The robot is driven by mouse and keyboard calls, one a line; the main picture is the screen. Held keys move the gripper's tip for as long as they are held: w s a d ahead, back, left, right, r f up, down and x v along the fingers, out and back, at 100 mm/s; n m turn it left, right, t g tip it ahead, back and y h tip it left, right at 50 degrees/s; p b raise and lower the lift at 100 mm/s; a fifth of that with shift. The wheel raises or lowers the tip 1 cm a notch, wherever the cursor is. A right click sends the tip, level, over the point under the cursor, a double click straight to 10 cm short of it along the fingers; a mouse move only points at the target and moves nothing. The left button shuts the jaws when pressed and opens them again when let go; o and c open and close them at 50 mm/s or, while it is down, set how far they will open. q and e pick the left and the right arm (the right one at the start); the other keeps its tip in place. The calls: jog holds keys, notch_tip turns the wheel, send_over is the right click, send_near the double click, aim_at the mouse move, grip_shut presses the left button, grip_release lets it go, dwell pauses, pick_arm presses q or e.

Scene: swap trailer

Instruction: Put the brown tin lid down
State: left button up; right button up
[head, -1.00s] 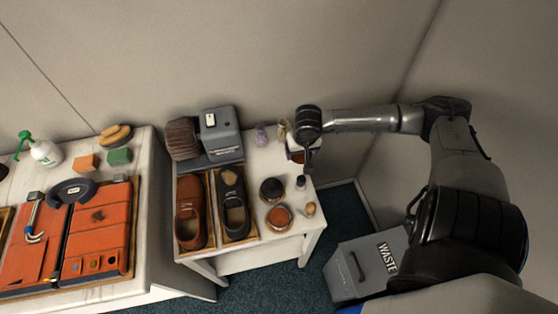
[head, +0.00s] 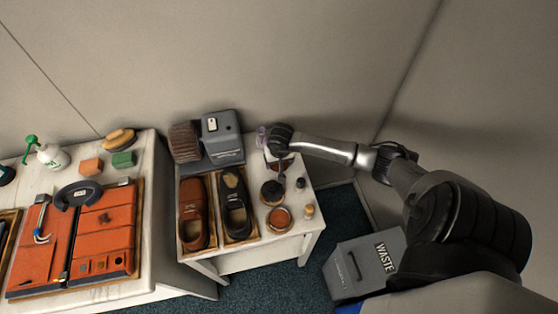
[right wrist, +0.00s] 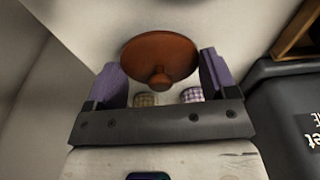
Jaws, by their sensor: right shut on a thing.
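The brown tin lid (right wrist: 160,52), a round disc with a small knob, is between the purple fingers of my right gripper (right wrist: 160,85) in the right wrist view. The gripper is shut on it. In the head view my right gripper (head: 277,163) is over the back right part of the small white table, and I cannot make out the lid there. An open tin with brown contents (head: 279,218) sits at the table's front right. A dark round tin (head: 272,191) is just behind it. My left gripper is not in view.
A grey machine (head: 222,140) stands at the table's back, left of my gripper. Two shoes (head: 193,212) lie in trays. Small bottles (head: 309,211) stand near the right edge. Two checkered cloth-like items (right wrist: 192,94) show behind the gripper. A waste bin (head: 365,265) stands on the floor.

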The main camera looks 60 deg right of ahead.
jog(key=shift+f, duration=0.5)
